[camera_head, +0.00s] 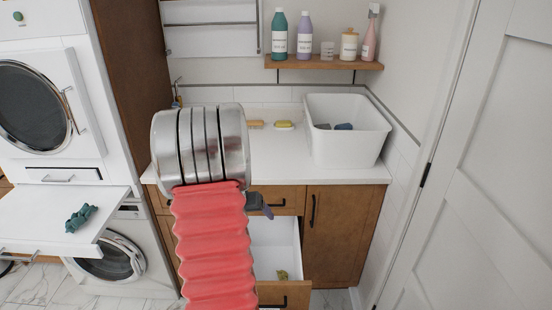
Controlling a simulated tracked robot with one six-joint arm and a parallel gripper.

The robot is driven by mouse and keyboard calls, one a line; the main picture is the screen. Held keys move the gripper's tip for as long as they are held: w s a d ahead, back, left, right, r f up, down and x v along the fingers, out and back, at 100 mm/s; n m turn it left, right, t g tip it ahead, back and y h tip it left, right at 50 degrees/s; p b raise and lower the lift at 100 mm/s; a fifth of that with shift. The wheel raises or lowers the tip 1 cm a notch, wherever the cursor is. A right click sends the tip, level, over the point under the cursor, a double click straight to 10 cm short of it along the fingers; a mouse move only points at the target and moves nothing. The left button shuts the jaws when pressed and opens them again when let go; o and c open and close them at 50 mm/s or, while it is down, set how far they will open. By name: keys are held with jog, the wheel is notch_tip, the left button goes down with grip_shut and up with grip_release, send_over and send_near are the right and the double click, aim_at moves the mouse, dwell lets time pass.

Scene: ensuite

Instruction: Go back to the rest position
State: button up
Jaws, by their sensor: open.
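My arm, with a red ribbed sleeve and silver rings, stands upright in front of the counter. My gripper (262,204) shows only as a small dark grey part right of the arm, in front of the cabinet's upper drawer. The rest of it is hidden behind the arm. It is open, and nothing is seen held in it.
A lower drawer (290,292) stands pulled out, with a small olive-green item (282,275) inside. The white counter (275,150) bears a white basin (345,140) and a yellow item (283,125). A pull-out shelf (50,210) with a green cloth (80,217) juts out left. A door (470,180) is right.

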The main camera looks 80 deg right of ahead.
dwell(0.9)
jog(key=s+a+n+y, duration=0.2)
jog(key=a+n, duration=0.1)
jog(key=a, duration=0.4)
jog(key=w+a+r+n+t, duration=0.15)
jog(key=w+a+r, duration=0.25)
jog(key=a, duration=0.5)
jog(key=w+a+r+n+y, duration=0.1)
jog(key=w+a+r+n, duration=0.2)
jog(key=w+a, duration=0.35)
jog(key=w+a+r+n+t, duration=0.1)
jog(key=w+a+r+n, duration=0.2)
jog(key=a, duration=0.8)
jog(key=a+r+n+t+y, duration=0.1)
jog(key=a+r, duration=0.4)
jog(key=a, duration=0.7)
jog(key=a+r+n+t+y, duration=0.1)
jog(key=a+r+n+t, duration=0.3)
jog(key=a, duration=0.8)
jog(key=shift+w+r+n+y, duration=0.3)
jog(key=shift+r+n+y, duration=0.15)
jog(key=shift+r, duration=0.4)
jog(key=shift+c, duration=0.3)
